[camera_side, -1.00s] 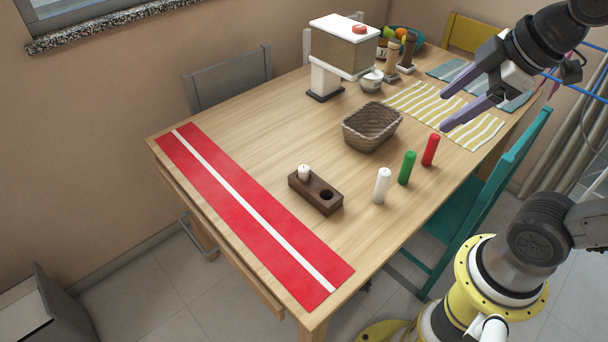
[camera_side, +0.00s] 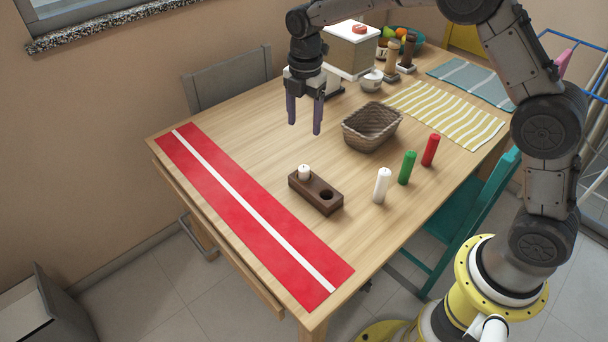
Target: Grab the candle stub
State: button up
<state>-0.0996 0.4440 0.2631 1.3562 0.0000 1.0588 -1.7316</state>
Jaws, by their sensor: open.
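The short white candle stub (camera_side: 304,172) stands upright in the left hole of a dark wooden two-hole holder (camera_side: 322,198); the right hole is empty. The holder sits on the table near the red runner. My gripper (camera_side: 304,130) is open and empty, fingers pointing down, above the table behind the holder. In the picture it is above the stub and apart from it. Three taller candles, white (camera_side: 382,186), green (camera_side: 407,168) and red (camera_side: 431,150), stand upright to the right of the holder.
A wicker basket (camera_side: 372,128) stands right of my gripper. A scale-like box (camera_side: 352,48), a small bowl (camera_side: 371,81) and grinders are at the back. A red runner with a white stripe (camera_side: 243,205) lies at left, a striped mat (camera_side: 455,115) at right.

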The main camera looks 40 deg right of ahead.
send_over(304, 167)
notch_tip(304, 167, down, 8)
jog(key=shift+s+a+f, duration=0.1)
jog(key=shift+s+f, duration=0.05)
jog(key=shift+f, duration=3.25)
grip_shut()
